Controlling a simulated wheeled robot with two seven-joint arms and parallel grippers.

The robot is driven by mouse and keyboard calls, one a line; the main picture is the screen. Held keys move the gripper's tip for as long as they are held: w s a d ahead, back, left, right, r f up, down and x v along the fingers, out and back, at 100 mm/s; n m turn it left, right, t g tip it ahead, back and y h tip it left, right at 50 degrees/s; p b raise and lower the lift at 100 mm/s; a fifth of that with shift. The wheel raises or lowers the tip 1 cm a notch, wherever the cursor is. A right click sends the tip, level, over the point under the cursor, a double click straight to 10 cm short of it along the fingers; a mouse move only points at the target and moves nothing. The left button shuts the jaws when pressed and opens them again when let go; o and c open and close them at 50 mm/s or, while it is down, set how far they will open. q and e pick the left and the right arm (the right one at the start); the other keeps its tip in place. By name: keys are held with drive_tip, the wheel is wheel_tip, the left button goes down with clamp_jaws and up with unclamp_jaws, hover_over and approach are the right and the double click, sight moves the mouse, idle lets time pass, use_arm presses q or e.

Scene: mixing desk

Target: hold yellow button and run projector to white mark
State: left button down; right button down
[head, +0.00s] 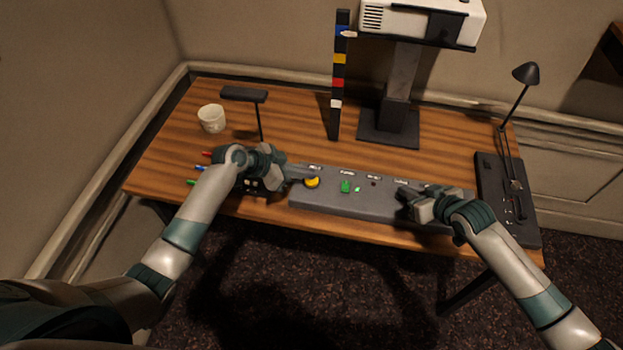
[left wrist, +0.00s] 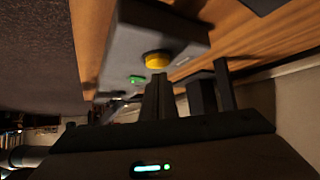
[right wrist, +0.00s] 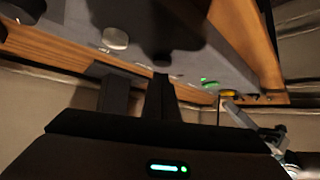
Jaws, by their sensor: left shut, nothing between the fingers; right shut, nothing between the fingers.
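The yellow button (head: 311,183) is on the left end of the grey console (head: 330,201). My left gripper (head: 306,172) is shut and empty, its tips right by the yellow button; the left wrist view shows the button (left wrist: 154,61) just past the tips. I cannot tell whether they touch. The projector (head: 415,18) sits high on its stand. A dark post with blue, yellow, red and white bands stands left of it; the white mark (head: 336,103) is lowest. A pale pointer (head: 348,34) is level with the blue band. My right gripper (head: 404,194) is shut and empty over the console's right part.
A green button (head: 346,187) and a small green light are on the console's middle. A white mug (head: 211,118), a dark lamp (head: 244,95) and coloured pens are at the left. A desk lamp (head: 525,74) stands on a black unit (head: 520,225) at the right.

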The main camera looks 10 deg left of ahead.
use_arm(q)
drive_tip(key=shift+f, duration=0.15)
use_arm(e)
drive_tip(key=shift+f, duration=0.15)
use_arm(q)
drive_tip(key=shift+f+b, duration=0.3)
drive_tip(key=shift+b, duration=0.15)
use_arm(e)
drive_tip(key=shift+f, duration=0.3)
